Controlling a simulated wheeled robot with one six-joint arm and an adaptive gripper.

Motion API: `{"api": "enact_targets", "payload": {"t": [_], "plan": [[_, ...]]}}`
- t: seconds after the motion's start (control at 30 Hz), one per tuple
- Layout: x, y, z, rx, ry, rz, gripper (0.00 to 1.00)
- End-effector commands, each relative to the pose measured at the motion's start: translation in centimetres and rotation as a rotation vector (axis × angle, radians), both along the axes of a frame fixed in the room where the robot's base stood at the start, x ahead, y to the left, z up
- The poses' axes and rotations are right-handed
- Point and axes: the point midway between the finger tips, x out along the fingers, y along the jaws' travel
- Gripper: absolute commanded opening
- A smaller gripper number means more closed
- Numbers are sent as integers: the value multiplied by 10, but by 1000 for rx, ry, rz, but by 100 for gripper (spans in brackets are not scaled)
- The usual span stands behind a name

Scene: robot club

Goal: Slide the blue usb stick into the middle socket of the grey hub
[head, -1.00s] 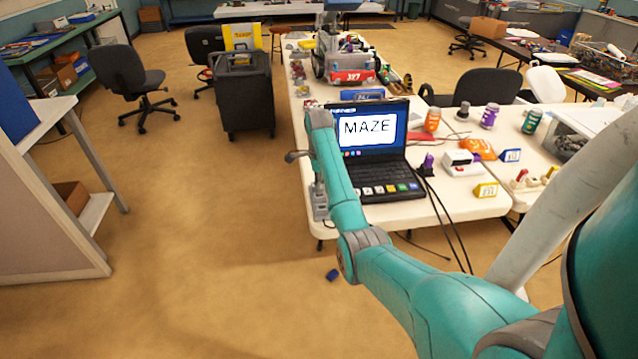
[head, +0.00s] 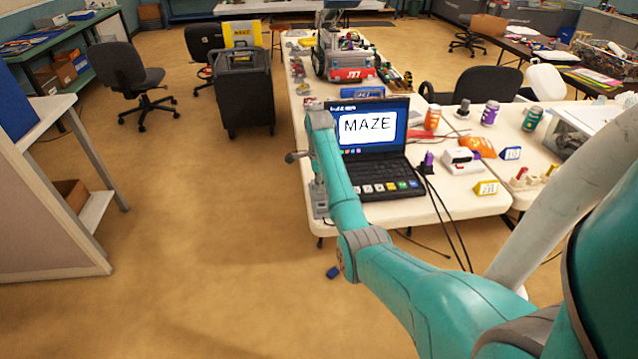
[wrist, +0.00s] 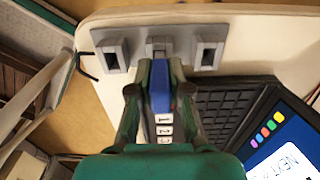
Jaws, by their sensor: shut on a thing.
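The grey hub (wrist: 136,38) lies across the top of the wrist view, on the white table. Its left socket (wrist: 113,54) and right socket (wrist: 208,52) stand clear and look empty. My gripper (wrist: 160,88) is shut on the blue usb stick (wrist: 160,92), one finger on each side. The stick's plug end points at the middle socket (wrist: 158,44) and overlaps it in this view. I cannot tell whether the plug is inside the socket or just short of it. In the head view my arm hides the stick and my fingertips.
An open laptop (head: 385,180) stands right of my arm, its keyboard close to the gripper in the wrist view (wrist: 215,112). The white table (head: 445,207) ends just left of the arm. A small blue object (head: 333,272) lies on the floor. Cables hang over the front edge.

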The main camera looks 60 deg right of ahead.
Motion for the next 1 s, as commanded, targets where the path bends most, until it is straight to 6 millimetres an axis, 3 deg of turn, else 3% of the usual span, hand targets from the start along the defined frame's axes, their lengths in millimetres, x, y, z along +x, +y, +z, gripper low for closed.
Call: {"api": "enact_targets", "payload": {"t": [1.0], "plan": [[0,0,-14,0,0,0,0]]}}
